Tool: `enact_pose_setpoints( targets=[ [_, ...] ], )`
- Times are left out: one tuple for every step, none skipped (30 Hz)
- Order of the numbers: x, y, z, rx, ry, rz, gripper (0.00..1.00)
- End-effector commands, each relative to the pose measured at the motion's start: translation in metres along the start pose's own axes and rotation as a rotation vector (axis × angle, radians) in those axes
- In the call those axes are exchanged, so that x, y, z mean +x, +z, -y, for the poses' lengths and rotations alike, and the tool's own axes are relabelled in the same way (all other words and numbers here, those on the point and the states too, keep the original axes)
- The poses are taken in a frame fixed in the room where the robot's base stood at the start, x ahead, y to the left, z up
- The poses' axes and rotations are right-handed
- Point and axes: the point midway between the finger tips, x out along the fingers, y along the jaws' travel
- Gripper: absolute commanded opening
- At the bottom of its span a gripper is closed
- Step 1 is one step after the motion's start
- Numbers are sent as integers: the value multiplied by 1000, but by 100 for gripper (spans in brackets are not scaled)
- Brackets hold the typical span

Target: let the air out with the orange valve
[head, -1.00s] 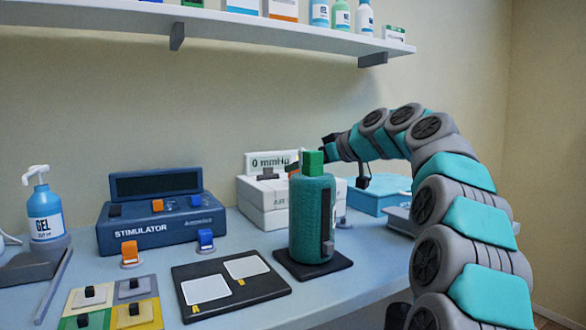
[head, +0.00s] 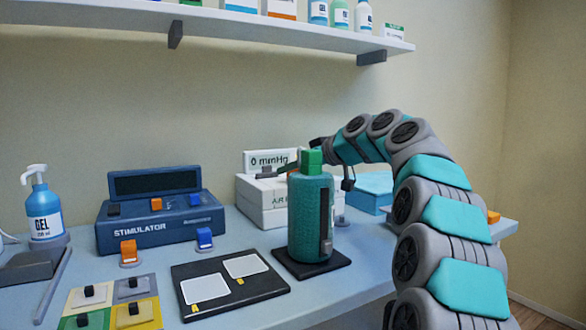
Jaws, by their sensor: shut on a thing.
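A white box (head: 262,215) with lettering that starts "AIR" stands at the back, with a display (head: 266,160) reading 0 mmHg on it. A teal cylinder (head: 310,220) with a dark strap and a green block (head: 311,158) on top stands upright in front, on a black base. My arm reaches in from the right, past the back of the green block. My gripper (head: 287,172) shows only as dark parts low over the box top, beside the green block. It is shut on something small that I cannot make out. I cannot clearly see an orange valve there.
A blue stimulator (head: 160,230) stands left, with an orange clip (head: 128,252) and a blue clip (head: 204,239) before it. A black board (head: 230,290) lies in front. A small orange thing (head: 493,217) sits at the right table edge. A shelf (head: 270,30) hangs above.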

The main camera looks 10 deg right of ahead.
Motion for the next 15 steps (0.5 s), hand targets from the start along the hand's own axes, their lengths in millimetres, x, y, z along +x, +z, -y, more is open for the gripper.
enact_pose_setpoints(
  targets=[
    [0, 0, 0, 0, 0, 0, 22],
    [0, 0, 0, 0, 0, 0, 18],
    [0, 0, 0, 0, 0, 0, 14],
    [0, 0, 0, 0, 0, 0, 10],
    [0, 0, 0, 0, 0, 0, 7],
    [0, 0, 0, 0, 0, 0, 2],
    [0, 0, 0, 0, 0, 0, 0],
    [0, 0, 0, 0, 0, 0, 0],
    [0, 0, 0, 0, 0, 0, 0],
    [0, 0, 0, 0, 1, 0, 0],
    [0, 1, 0, 2, 5, 0, 0],
    [0, 1, 0, 6, 14, 0, 0],
    [0, 2, 0, 9, 25, 0, 0],
    [0, 2, 1, 14, 38, 0, 0],
    [1, 3, 1, 22, 57, 1, 0]
  ],
)
